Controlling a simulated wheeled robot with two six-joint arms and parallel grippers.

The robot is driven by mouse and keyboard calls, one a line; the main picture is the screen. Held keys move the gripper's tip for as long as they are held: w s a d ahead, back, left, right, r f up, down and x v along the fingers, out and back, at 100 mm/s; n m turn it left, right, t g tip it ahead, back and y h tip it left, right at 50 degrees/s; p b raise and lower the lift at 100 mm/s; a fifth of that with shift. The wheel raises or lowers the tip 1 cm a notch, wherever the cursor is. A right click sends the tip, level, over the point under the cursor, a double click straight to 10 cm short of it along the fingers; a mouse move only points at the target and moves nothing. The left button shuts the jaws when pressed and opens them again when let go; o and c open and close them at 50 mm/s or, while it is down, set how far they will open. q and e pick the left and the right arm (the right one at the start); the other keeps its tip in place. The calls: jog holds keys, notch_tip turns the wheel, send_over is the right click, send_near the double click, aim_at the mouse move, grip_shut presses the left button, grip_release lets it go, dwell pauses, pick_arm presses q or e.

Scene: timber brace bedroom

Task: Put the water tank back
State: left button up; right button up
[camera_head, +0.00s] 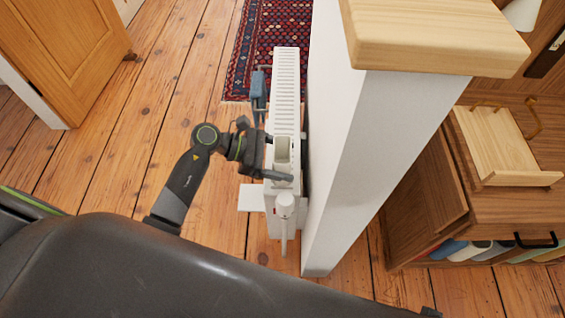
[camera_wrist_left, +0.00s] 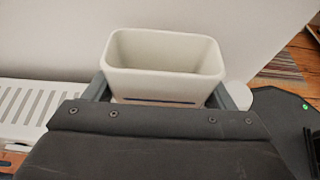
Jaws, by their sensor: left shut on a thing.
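The water tank is a small cream, open-topped box (camera_wrist_left: 165,75). In the head view it shows as a pale shape (camera_head: 282,151) above the near part of a slotted white radiator (camera_head: 287,75). My left gripper (camera_head: 281,160) is shut on it. In the left wrist view one finger lies along each side of the tank and its open mouth faces up. The tank looks upright. I cannot tell whether it touches the radiator. My right gripper is not in view.
A blue-grey object (camera_head: 258,90) hangs at the radiator's left side. A white valve (camera_head: 285,206) stands at its near end. A white wall with a wooden cap (camera_head: 430,35) rises close on the right. Plank floor (camera_head: 130,150) is clear to the left.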

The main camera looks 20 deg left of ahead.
pick_arm(q)
jog(key=shift+f, duration=0.85)
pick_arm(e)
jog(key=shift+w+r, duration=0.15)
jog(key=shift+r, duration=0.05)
pick_arm(q)
jog(key=shift+f+b, duration=0.2)
jog(key=shift+b, duration=0.1)
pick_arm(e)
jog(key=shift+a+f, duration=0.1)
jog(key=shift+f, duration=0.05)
pick_arm(q)
jog(key=o, duration=1.3)
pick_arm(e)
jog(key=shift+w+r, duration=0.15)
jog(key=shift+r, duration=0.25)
pick_arm(q)
jog(key=shift+r, duration=0.15)
jog(key=shift+r+p, duration=0.15)
jog(key=shift+p, duration=0.2)
jog(key=v, duration=1.2)
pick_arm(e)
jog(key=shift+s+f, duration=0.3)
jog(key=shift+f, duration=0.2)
